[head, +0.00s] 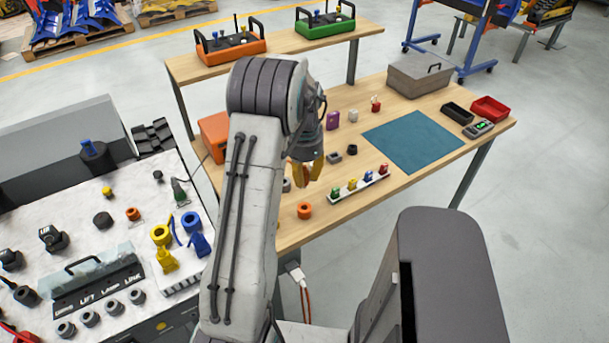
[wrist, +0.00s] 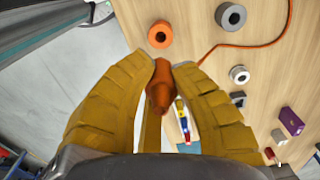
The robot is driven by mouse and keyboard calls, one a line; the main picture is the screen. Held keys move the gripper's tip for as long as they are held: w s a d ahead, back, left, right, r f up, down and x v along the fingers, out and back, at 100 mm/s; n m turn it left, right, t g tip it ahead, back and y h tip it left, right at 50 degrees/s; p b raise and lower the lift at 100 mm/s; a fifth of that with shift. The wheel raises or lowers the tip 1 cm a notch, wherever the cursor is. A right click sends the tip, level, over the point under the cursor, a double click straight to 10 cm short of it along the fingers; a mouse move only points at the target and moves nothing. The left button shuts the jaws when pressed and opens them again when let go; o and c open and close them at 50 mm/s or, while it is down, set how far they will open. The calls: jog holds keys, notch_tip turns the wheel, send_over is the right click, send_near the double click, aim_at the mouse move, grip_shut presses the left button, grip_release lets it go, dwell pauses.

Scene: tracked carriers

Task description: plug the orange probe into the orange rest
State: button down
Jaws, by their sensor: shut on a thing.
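My gripper (wrist: 168,68) is shut on the orange probe (wrist: 158,92), which sits between the yellow fingers in the wrist view. In the head view my gripper (head: 310,170) hangs over the left part of the wooden table, and I cannot make out the probe there. A round orange rest (head: 304,210) with a hole in its top stands near the table's front edge. In the wrist view the orange rest (wrist: 160,34) is just beyond the fingertips, apart from the probe.
Grey rests (wrist: 231,16) stand near the orange one. An orange cable (wrist: 245,46) runs across the wooden table. A white strip (head: 358,187) with several coloured pieces lies right of my gripper. A teal mat (head: 412,142) is bare. A cluttered bench (head: 75,210) stands left.

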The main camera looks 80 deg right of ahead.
jog(key=shift+f, duration=0.2)
jog(key=shift+f+b, duration=1.9)
jog(key=shift+f, duration=0.8)
jog(key=shift+f+b, duration=1.75)
jog(key=shift+f, duration=0.55)
jog(key=c, duration=1.1)
grip_release()
jog(key=shift+r, duration=0.1)
notch_tip(320, 180, up, 12)
jog(key=shift+f, duration=0.1)
jog(key=shift+d, duration=0.1)
